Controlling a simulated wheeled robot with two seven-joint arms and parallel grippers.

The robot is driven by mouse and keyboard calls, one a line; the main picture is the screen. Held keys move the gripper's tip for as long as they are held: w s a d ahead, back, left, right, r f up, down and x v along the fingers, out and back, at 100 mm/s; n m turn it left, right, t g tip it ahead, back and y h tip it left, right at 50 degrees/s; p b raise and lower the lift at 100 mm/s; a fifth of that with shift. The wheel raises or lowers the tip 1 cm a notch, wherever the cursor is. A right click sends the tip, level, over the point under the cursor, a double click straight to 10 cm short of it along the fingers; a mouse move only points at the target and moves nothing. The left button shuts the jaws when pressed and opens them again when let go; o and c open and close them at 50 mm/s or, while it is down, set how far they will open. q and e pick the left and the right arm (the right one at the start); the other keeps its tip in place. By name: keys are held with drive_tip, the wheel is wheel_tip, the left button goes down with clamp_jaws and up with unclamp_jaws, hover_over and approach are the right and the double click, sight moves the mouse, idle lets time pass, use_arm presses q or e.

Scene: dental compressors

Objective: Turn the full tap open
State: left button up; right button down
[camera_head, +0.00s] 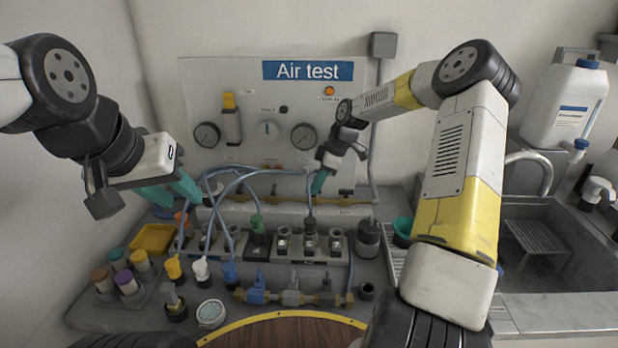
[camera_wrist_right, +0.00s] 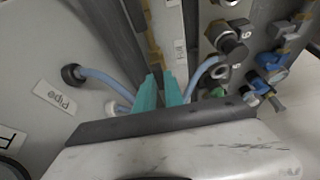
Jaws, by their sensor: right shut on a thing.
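My right gripper (camera_head: 319,182), with teal fingers, is at the brass pipe (camera_head: 345,194) along the foot of the Air test panel (camera_head: 240,90). In the right wrist view its fingers (camera_wrist_right: 160,92) are close together at the brass pipe (camera_wrist_right: 152,50). They are shut on a small part there, seemingly the tap, which the fingers mostly hide. I cannot read a label that names it the full tap. My left gripper (camera_head: 172,190) is open and empty at the left, above the yellow tray (camera_head: 152,239), its teal fingers apart.
Blue hoses (camera_head: 236,180) loop from the pipe to a row of fittings (camera_head: 310,243). A blue-handled valve (camera_head: 257,288) sits on the bench front. Colored-cap bottles (camera_head: 126,281) stand at left. A sink (camera_head: 550,250) and white canister (camera_head: 565,105) are at right.

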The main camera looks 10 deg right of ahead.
drive_tip(key=shift+d, duration=0.1)
idle(0.4)
drive_tip(key=c, duration=1.4)
unclamp_jaws()
drive_tip(key=shift+c, duration=0.2)
drive_tip(key=v, duration=0.7)
drive_tip(key=shift+r, duration=0.35)
drive_tip(key=shift+d, duration=0.15)
